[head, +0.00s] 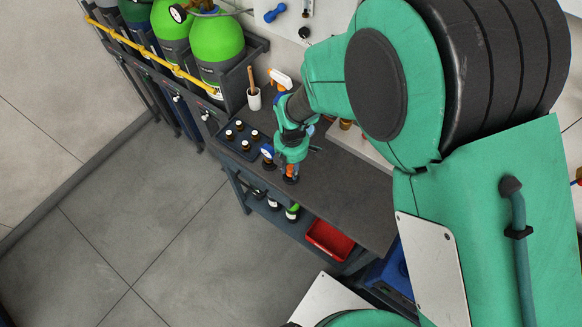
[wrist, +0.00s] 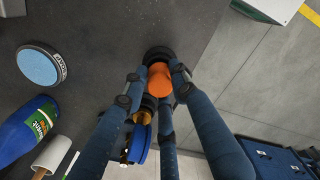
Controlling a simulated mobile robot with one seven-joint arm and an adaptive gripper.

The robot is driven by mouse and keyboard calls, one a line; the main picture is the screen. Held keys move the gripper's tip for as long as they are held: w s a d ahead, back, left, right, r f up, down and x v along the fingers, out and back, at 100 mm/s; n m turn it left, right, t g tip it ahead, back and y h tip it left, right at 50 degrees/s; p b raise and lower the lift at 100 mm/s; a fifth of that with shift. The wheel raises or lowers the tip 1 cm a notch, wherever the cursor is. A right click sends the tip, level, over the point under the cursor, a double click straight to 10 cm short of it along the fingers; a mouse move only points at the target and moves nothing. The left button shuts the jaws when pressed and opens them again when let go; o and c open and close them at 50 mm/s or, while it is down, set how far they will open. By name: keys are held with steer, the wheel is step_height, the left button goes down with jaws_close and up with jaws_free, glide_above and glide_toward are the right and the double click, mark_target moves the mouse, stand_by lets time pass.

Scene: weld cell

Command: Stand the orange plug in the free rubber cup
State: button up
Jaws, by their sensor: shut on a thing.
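The orange plug (head: 290,171) is held low over the bench; in the wrist view the orange plug (wrist: 160,84) sits between my fingers. My gripper (head: 291,162) is shut on it, and the wrist view shows the fingertips of my gripper (wrist: 158,76) on both sides. A black rubber cup (head: 290,181) is right under the plug; the black cup (wrist: 158,54) rims it in the wrist view. Whether the plug's foot is inside the cup is hidden. Another dark cup (head: 268,165) stands just left, with a blue-and-white item (head: 267,152) in it.
A dark tray (head: 226,141) with several white-capped bottles lies at left on the bench. The bench top (head: 335,195) is clear to the right. A red bin (head: 329,240) is on the lower shelf.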

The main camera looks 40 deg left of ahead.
mark_target(291, 168)
steer(key=shift+f, duration=0.3)
steer(key=o, duration=0.7)
steer(key=shift+d+r+p, duration=0.1)
steer(key=shift+r+p, duration=2.75)
steer(key=shift+r, duration=2.65)
steer(key=shift+r, duration=0.1)
